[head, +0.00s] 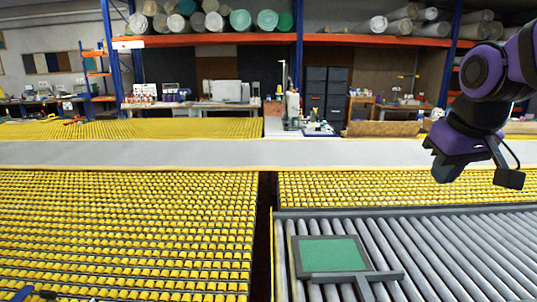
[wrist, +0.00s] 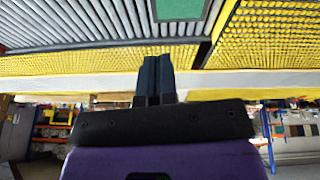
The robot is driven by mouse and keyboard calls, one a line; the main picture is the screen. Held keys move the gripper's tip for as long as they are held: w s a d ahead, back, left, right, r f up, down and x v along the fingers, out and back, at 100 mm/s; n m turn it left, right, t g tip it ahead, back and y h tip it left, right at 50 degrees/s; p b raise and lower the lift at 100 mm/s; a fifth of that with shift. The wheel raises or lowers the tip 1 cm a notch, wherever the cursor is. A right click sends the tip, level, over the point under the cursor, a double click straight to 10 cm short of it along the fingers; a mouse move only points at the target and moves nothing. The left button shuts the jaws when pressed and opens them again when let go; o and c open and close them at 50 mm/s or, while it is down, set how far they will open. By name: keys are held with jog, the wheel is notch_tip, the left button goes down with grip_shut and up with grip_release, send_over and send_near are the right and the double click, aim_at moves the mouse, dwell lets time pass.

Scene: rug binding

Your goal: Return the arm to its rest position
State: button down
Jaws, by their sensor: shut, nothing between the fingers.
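My arm, purple and black, is raised at the right of the head view. My gripper (head: 447,174) hangs in the air above the yellow roller surface and behind the grey roller conveyor. In the wrist view its two dark fingers (wrist: 154,76) are pressed together with nothing between them. It touches nothing that I can see.
A green panel in a dark grey frame (head: 297,257) lies on the grey roller conveyor (head: 450,240), well clear of my gripper. Yellow roller tables (head: 120,230) fill the left. A pale strip (head: 190,154) crosses behind. Racks with rolled rugs (head: 240,20) stand at the back.

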jog(key=s+m+t, duration=0.1)
jog(key=s, duration=1.2)
jog(key=shift+f, duration=0.4)
jog(key=n+g, duration=0.5)
jog(key=n, duration=0.1)
send_over(330, 254)
notch_tip(330, 254, down, 38)
jog(key=shift+w+d+f, duration=0.1)
jog(key=shift+f, duration=3.7)
